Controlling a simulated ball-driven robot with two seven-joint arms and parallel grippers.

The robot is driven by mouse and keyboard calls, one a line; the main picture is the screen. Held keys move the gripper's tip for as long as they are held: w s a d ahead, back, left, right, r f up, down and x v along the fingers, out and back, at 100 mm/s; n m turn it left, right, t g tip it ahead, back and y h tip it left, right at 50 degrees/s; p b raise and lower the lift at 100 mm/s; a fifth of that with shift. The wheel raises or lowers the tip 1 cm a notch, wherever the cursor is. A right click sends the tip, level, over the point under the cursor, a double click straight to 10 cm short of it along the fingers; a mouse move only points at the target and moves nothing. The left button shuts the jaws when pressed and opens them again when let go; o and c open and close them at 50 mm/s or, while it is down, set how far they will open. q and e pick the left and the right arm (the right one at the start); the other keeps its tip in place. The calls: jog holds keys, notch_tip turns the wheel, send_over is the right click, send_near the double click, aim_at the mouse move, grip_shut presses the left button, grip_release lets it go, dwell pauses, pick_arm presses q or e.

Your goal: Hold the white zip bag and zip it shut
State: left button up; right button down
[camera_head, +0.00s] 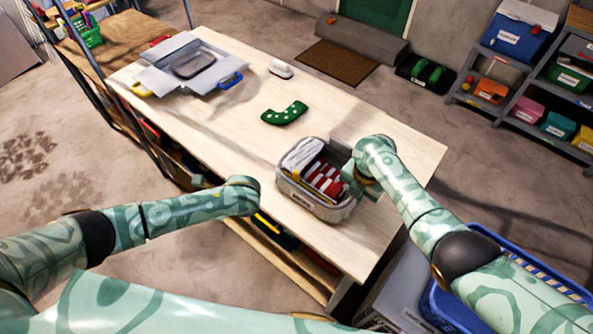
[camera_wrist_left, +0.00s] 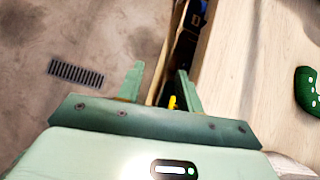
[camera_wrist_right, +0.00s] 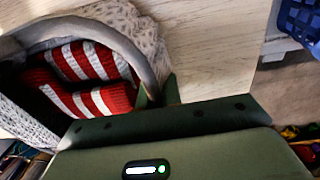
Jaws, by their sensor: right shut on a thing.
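The white zip bag (camera_head: 325,211) stands open on the wooden table, with red-and-white striped cloth (camera_head: 328,183) inside. The bag (camera_wrist_right: 147,38) and striped cloth (camera_wrist_right: 82,66) fill the left of the right wrist view. Its lid is open and the grey rim shows. My right gripper (camera_head: 352,179) is at the bag's right side, its fingers (camera_wrist_right: 160,92) close together on the bag's rim; the exact grip is partly hidden. My left gripper (camera_wrist_left: 160,72) is open and empty, near the table's front edge, left of and apart from the bag.
A green dotted sock-like thing (camera_head: 285,114) and a small white-and-red object (camera_head: 281,69) lie on the table (camera_head: 235,130). A grey open case (camera_head: 170,75) is at the far left end. A blue basket (camera_head: 436,305) stands on the floor at the right. The table's middle is mostly clear.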

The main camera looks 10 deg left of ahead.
pick_arm(q)
jog(key=a+m+t, duration=0.2)
jog(key=a+t, duration=0.1)
jog(key=t, duration=0.1)
jog(key=m+t+h, duration=0.8)
jog(key=m+h, duration=0.8)
jog(key=m, duration=0.2)
send_near(295, 174)
jog(key=x, duration=1)
jog(key=shift+w+f, duration=0.1)
jog(key=shift+w, duration=0.3)
grip_shut()
jog(key=shift+d, duration=0.15)
